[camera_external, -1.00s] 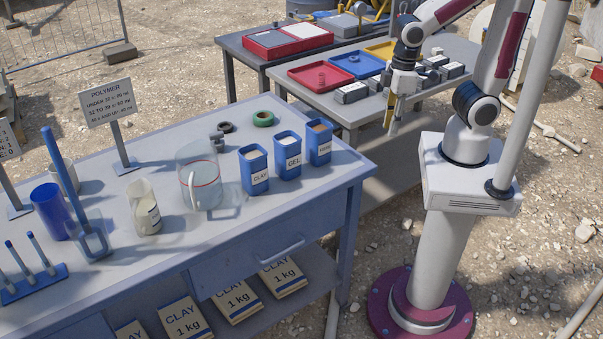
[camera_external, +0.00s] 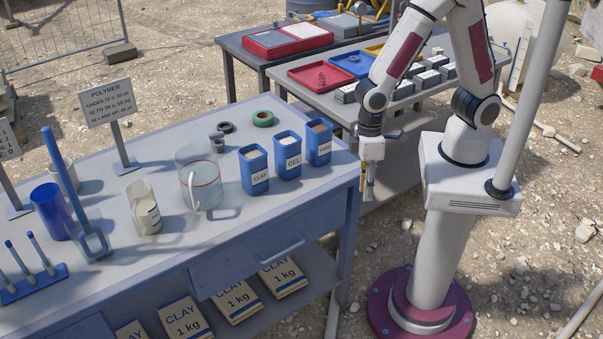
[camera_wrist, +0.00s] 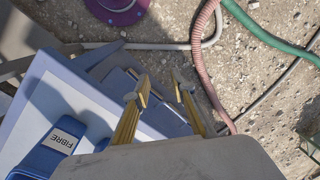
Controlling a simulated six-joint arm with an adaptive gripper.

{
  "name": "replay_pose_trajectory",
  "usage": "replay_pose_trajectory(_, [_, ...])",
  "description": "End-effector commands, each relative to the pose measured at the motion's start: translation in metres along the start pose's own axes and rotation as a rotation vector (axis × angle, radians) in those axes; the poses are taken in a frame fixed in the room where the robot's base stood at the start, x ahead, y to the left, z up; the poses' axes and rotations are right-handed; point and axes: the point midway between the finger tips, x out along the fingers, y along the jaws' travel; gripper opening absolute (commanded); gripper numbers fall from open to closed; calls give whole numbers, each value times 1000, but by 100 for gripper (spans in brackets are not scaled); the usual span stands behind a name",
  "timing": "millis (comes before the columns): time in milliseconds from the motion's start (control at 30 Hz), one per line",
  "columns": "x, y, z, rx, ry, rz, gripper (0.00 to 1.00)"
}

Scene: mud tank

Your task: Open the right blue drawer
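The right blue drawer (camera_external: 240,266) is in the front of the blue table and looks shut. Its pale bar handle (camera_external: 282,249) faces the open ground. My gripper (camera_external: 367,193) points down just beyond the table's right end, apart from the drawer and its handle. In the wrist view its two yellow fingers (camera_wrist: 161,84) are spread with nothing between them.
The blue tabletop (camera_external: 230,222) bears a clear jug (camera_external: 208,180) and blue tubs, with the fibre tub (camera_external: 319,141) nearest my gripper. Clay bags (camera_external: 238,300) lie on the shelf below the drawer.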

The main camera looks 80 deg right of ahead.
Motion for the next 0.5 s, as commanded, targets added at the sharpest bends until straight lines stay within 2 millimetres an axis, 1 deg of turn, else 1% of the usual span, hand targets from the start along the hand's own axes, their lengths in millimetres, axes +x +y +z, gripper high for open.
replay_pose_trajectory(33, [10, -5, -3, 6, -3, 0, 25])
replay_pose_trajectory(367, [73, -38, -26, 81, 24, -7, 25])
replay_pose_trajectory(500, [101, -50, -35, 120, 43, -8, 25])
